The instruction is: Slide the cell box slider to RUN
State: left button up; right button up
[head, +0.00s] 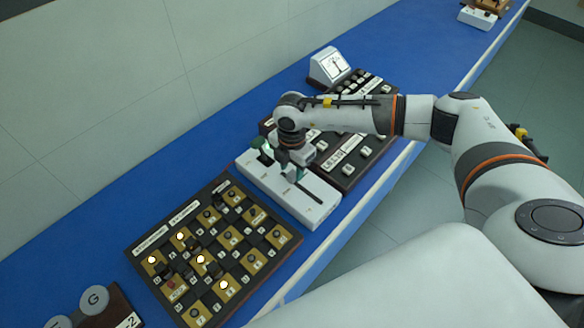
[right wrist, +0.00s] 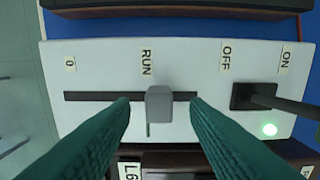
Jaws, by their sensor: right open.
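The cell box (head: 312,212) is a white box on the blue bench, and its top fills much of the right wrist view (right wrist: 105,65). A grey slider knob (right wrist: 159,104) sits in a dark slot (right wrist: 90,96), a little to the right of the RUN label (right wrist: 146,62). The 0 label (right wrist: 70,63) is by the slot's left end. My right gripper (right wrist: 160,106) is open, with one green finger on each side of the knob and gaps between. In the head view the gripper (head: 297,172) is low over the box and hides the knob. My left gripper is out of view.
A black toggle (right wrist: 252,96) near the OFF and ON labels and a lit green lamp (right wrist: 269,129) are on the same box. A dark switch panel (head: 225,240) lies in front, another panel (head: 352,165) behind. A white meter (head: 329,66) stands farther back.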

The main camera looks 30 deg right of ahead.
notch_tip(320, 180, down, 2)
jog(key=shift+f, duration=0.4)
jog(key=shift+c, duration=0.5)
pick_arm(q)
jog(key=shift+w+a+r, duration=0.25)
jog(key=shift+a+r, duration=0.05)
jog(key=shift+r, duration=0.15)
pick_arm(e)
grip_shut()
